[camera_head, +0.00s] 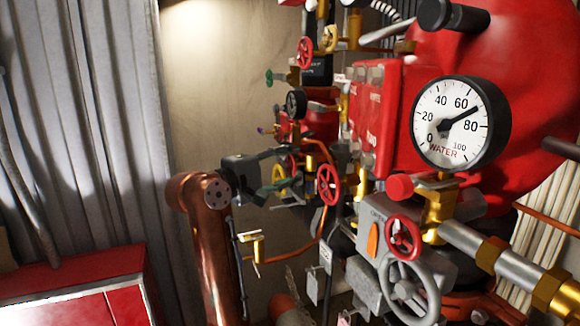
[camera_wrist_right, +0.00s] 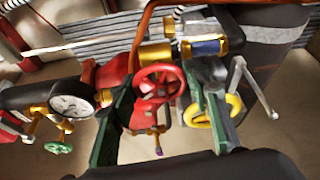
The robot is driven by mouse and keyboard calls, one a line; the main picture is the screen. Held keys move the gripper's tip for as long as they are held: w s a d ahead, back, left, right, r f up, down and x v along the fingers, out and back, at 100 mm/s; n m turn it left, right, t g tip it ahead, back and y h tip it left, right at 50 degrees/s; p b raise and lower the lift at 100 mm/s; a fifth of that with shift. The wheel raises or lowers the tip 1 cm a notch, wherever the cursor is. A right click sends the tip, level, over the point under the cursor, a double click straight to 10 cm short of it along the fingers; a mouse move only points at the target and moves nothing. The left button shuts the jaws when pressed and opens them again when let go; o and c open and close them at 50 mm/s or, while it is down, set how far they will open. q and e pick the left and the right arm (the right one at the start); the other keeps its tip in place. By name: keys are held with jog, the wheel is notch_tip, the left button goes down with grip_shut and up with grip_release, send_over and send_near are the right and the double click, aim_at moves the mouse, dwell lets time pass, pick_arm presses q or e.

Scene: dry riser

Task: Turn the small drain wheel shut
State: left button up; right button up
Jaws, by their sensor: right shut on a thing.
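My right gripper (camera_head: 284,168) reaches in from the left among the pipework in the head view. In the right wrist view, its two dark green fingers stand on either side of a small red spoked wheel (camera_wrist_right: 160,80), and the gripper is shut on it. The fingers partly hide this wheel in the head view. I cannot tell from the picture how far the wheel is turned. A yellow wheel (camera_wrist_right: 213,123) is beside the right finger in the wrist view. My left gripper is not in view.
Another red wheel (camera_head: 328,185) stands just right of my gripper. A large water gauge (camera_head: 449,122), a grey handwheel (camera_head: 405,290) and a red handwheel (camera_head: 403,237) crowd the right. A red cabinet (camera_head: 80,285) is at lower left. A corrugated wall (camera_head: 95,120) stands behind.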

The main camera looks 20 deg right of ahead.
jog(key=c, duration=0.4)
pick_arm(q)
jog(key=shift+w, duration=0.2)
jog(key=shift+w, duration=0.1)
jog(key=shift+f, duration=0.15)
pick_arm(e)
jog(key=shift+f, duration=0.1)
jog(key=shift+m+t+b, duration=0.3)
jog(key=m+h+b, duration=0.1)
jog(key=m+b, duration=0.1)
jog(key=m, duration=0.1)
jog(key=shift+w+f+h, duration=0.1)
jog(key=shift+h, duration=0.2)
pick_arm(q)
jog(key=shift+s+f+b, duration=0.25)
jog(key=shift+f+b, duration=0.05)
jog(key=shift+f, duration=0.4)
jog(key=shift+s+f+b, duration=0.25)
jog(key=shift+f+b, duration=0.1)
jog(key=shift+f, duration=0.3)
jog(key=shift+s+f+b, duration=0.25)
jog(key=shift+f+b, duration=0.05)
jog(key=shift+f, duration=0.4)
pick_arm(e)
jog(key=shift+m+h, duration=0.6)
jog(key=shift+m, duration=1)
